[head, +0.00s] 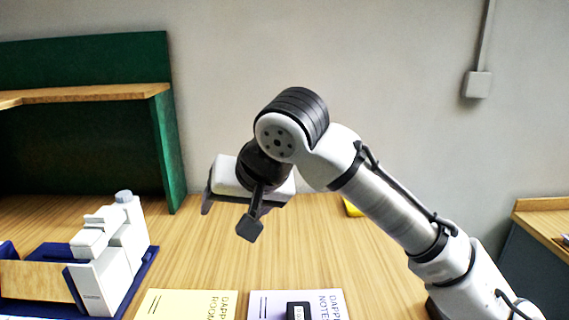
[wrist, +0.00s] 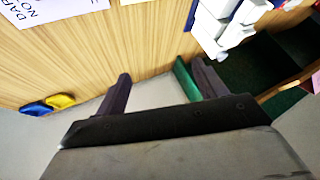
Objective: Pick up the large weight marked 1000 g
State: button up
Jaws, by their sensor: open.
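No weight with a readable 1000 g mark shows in either view. A small dark block with a pale label (head: 298,311) lies on the lilac sheet at the bottom edge of the head view. It is cut off, and I cannot tell whether it is a weight. My gripper (wrist: 161,70) is open and empty in the wrist view, its two dark fingers spread apart. In the head view it hangs over the table, above and behind the sheets, with its fingers partly hidden.
The wooden table (head: 290,245) is mostly clear in the middle. A yellow sheet (head: 185,303) and a lilac sheet (head: 262,298) lie at the front. A white device (head: 105,255) stands on a blue base at left. A green shelf unit (head: 90,60) stands behind. A yellow object (wrist: 62,101) lies near the table edge.

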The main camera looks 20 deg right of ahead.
jog(key=s+d+f+m+g+h, duration=0.2)
jog(key=s+d+f+g+h, duration=0.25)
jog(key=s+d+f, duration=0.4)
jog(key=p, duration=0.1)
send_over(299, 318)
jog(key=shift+g+y, duration=0.35)
jog(key=shift+g, duration=0.1)
jog(key=f, duration=0.9)
jog(key=shift+s+d+f, duration=0.15)
jog(key=shift+s+f, duration=0.05)
jog(key=shift+f, duration=0.15)
jog(key=shift+w+f+p, duration=0.2)
jog(key=shift+f+p, duration=0.55)
jog(key=shift+f, duration=2.1)
jog(key=shift+f, duration=0.2)
grip_shut()
